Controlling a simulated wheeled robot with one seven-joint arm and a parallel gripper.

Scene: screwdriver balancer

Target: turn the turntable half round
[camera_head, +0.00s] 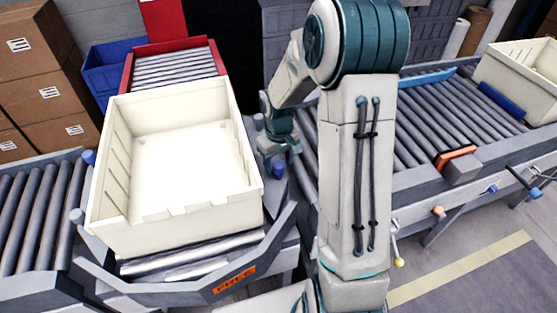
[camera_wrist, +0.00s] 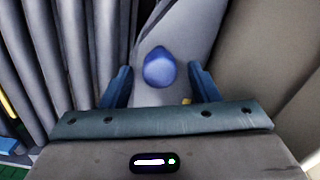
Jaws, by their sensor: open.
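The turntable (camera_head: 150,284) is a grey roller deck in an angular frame at centre left of the head view, with an orange label (camera_head: 234,280) on its front edge. A large empty cream tote (camera_head: 175,227) sits on it. Blue-capped posts (camera_head: 77,215) stand around its rim. My gripper (camera_head: 277,160) is at the turntable's right side, by a blue knob (camera_head: 278,169). In the wrist view, my open gripper (camera_wrist: 160,75) has one blue finger on each side of the blue knob (camera_wrist: 159,68), with visible gaps. Whether the fingertips reach down past the knob is unclear.
Roller conveyors lie left (camera_head: 40,215) and right (camera_head: 430,125) of the turntable, and a red-framed one (camera_head: 175,66) behind it. Another cream tote (camera_head: 520,80) stands at far right. A blue bin (camera_head: 105,68) and cardboard boxes (camera_head: 45,90) are behind on the left.

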